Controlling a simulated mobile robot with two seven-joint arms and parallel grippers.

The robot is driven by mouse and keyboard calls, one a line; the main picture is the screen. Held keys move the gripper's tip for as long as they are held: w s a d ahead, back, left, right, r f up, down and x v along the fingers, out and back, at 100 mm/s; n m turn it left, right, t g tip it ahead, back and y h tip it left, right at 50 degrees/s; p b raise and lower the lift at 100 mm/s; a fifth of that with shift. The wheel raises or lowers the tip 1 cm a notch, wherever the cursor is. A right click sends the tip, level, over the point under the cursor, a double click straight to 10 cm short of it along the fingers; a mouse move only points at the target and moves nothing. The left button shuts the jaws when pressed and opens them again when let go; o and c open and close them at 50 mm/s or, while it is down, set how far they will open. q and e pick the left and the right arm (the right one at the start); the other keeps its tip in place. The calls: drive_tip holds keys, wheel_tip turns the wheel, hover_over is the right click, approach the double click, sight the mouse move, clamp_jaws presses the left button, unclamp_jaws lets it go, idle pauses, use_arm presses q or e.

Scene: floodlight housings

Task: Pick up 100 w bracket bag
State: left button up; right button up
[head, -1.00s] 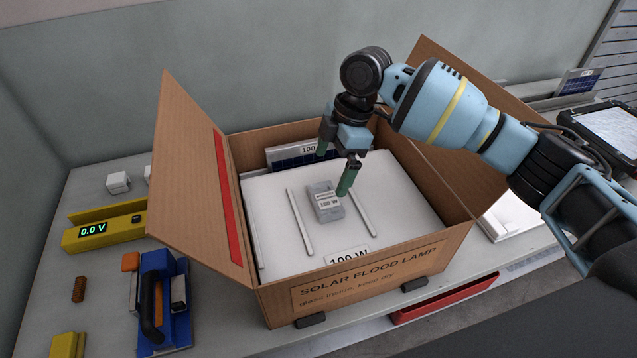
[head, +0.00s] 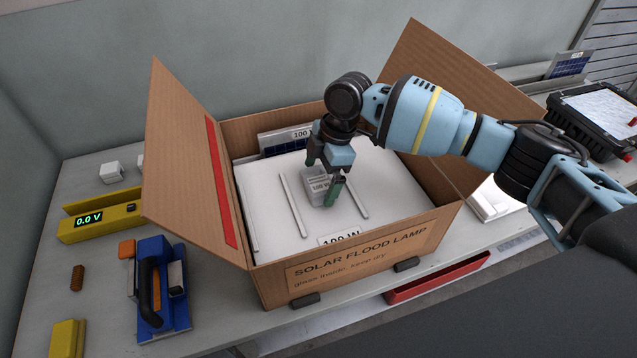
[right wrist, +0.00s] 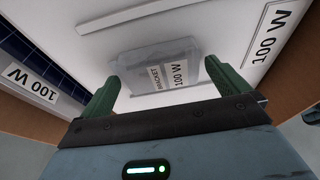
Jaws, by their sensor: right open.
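The 100 W bracket bag (head: 316,186) is a small grey, see-through packet with a white label. It lies on the white panel inside the open cardboard box (head: 360,253). In the right wrist view the bag (right wrist: 155,70) shows its "BRACKET 100 W" label beyond the fingertips. My right gripper (head: 324,184) is open, pointing down over the bag, with its green fingers on either side of it. In the right wrist view the gripper (right wrist: 168,82) has the bag between and just ahead of its fingers. Whether the fingers touch it cannot be told. My left gripper is not in view.
The box's raised left flap (head: 195,165) and right flap (head: 440,110) stand beside my arm. A solar panel (head: 285,143) stands at the box's back wall. A yellow meter (head: 100,215) and blue tool (head: 160,290) lie left.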

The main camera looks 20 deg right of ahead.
sight(320, 180)
drive_tip(key=shift+a+f, duration=0.1)
drive_tip(key=shift+f, duration=0.25)
drive_tip(key=shift+c, duration=0.3)
drive_tip(key=c, duration=0.8)
wheel_tip(320, 180, up, 10)
drive_tip(key=shift+r, duration=0.1)
drive_tip(key=shift+c, duration=0.2)
